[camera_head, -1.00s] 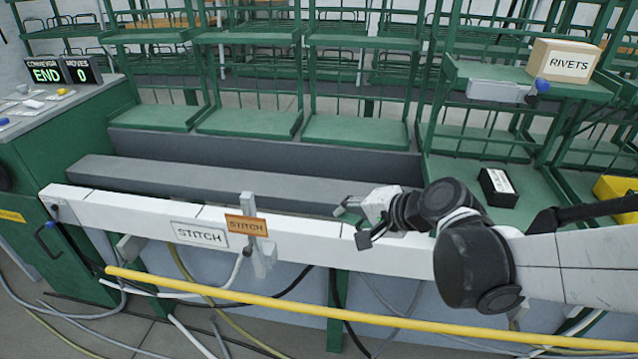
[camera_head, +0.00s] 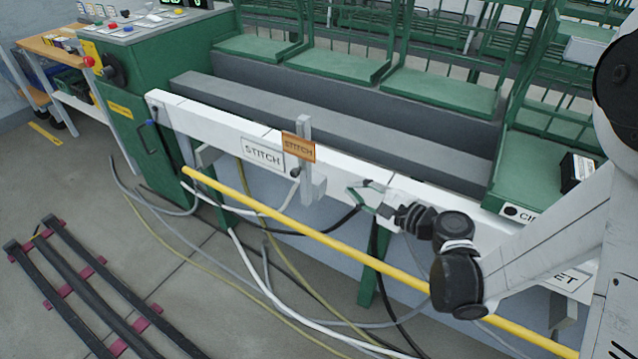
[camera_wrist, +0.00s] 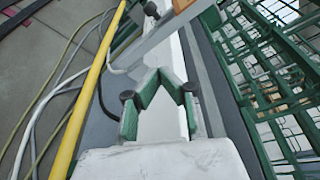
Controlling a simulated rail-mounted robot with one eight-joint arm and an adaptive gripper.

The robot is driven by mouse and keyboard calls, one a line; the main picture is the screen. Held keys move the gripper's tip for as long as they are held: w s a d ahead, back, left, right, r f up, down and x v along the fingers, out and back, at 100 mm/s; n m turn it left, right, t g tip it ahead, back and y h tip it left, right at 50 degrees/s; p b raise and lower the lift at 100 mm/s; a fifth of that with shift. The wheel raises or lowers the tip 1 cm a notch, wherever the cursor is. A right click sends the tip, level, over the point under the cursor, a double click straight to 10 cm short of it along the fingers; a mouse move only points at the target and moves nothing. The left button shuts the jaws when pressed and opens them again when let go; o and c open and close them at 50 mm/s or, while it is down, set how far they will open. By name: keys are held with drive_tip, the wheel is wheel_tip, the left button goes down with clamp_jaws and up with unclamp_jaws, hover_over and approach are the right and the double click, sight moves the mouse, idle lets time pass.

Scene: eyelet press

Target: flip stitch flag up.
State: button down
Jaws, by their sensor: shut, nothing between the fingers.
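The stitch flag is an orange plate marked STITCH (camera_head: 299,149) on a pale grey upright bar (camera_head: 306,185) at the front of a long white beam (camera_head: 210,125). A white STITCH label (camera_head: 262,153) is on the beam just left of it. My gripper (camera_head: 364,194) is to the right of the flag, apart from it, by the beam. It is shut and empty. In the wrist view, the green-padded fingers (camera_wrist: 160,88) show over the white beam, with the grey bar (camera_wrist: 150,42) and an orange edge (camera_wrist: 181,5) ahead at the top.
A yellow rail (camera_head: 320,235) runs along the front of the beam, below my gripper. Loose hoses and cables (camera_head: 240,260) hang and lie beneath. Green racks (camera_head: 440,90) stand behind. A green control cabinet (camera_head: 150,70) stands at the left end.

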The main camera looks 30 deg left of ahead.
sight(310, 174)
drive_tip(key=shift+s+a+f, duration=0.1)
drive_tip(key=shift+s+f, duration=0.2)
drive_tip(key=shift+f, duration=0.2)
drive_tip(key=x, duration=1)
drive_tip(key=shift+a+b, duration=0.15)
drive_tip(key=shift+b, duration=0.2)
drive_tip(key=shift+s+a+r+b, duration=0.15)
drive_tip(key=shift+s+a+r, duration=0.35)
drive_tip(key=shift+s, duration=0.25)
drive_tip(key=shift+s+a+r+b, duration=0.15)
drive_tip(key=shift+s+a+r, duration=0.2)
drive_tip(key=shift+s+r, duration=0.3)
drive_tip(key=shift+s, duration=0.15)
